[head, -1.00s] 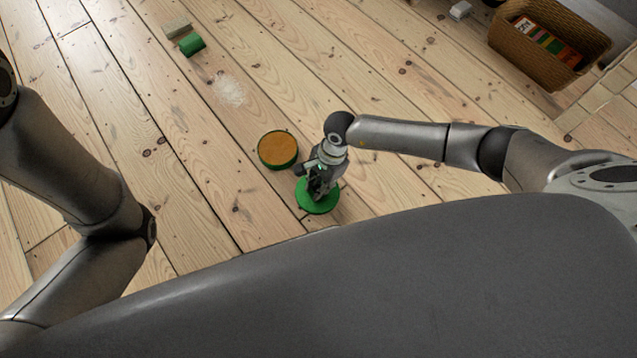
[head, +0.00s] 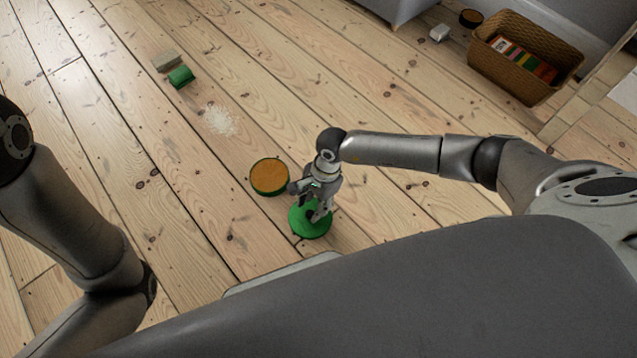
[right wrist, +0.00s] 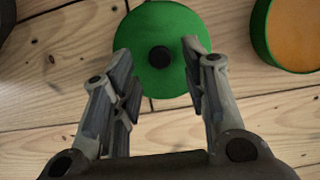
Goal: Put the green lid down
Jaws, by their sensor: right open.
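The green lid (head: 307,224) is a round disc lying on the floorboards, below my right gripper (head: 318,207) in the head view. In the right wrist view the lid (right wrist: 178,80) shows a dark round knob (right wrist: 160,57) at its centre. My right gripper (right wrist: 158,72) is open, its fingers apart on either side of the knob and holding nothing. A round green tin with an orange-brown top (head: 269,177) stands just beside the lid; its edge also shows in the right wrist view (right wrist: 290,35). My left arm is at the left, its gripper out of frame.
A pale scatter of grains (head: 220,120) lies on the floor. Beyond it are a green roll-shaped piece (head: 181,77) and a beige block (head: 167,62). A wicker basket (head: 510,80) with colourful items stands at the upper right, near a white object (head: 439,33). Floor between is free.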

